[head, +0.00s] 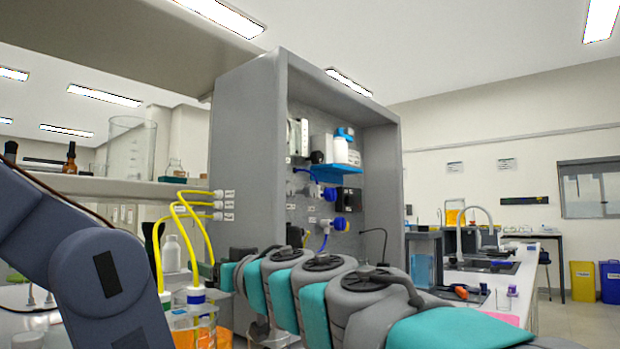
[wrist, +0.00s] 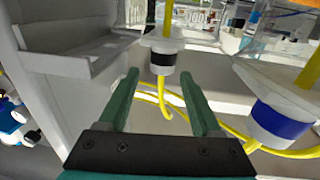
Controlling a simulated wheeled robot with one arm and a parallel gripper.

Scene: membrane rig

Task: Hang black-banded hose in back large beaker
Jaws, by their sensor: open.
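In the wrist view, the black-banded hose (wrist: 162,58) has a white fitting with a black band, and its yellow tube hangs below. My gripper (wrist: 160,76) is open, with its two green fingers on either side of the lower part of this hose as seen from the wrist; I cannot tell whether they touch it. A blue-banded hose (wrist: 282,118) is close on the right. In the head view, a beaker with orange liquid (head: 190,338) stands at the lower left under yellow hoses (head: 176,208). I cannot tell which vessel is the back large beaker.
The grey cabinet (head: 245,130) with the hose ports stands behind my arm. A shelf (head: 130,187) at the left carries a large empty beaker (head: 128,148) and bottles. In the wrist view, a grey ledge (wrist: 70,62) is close to the left finger. Clear glassware (wrist: 236,40) stands at the upper right.

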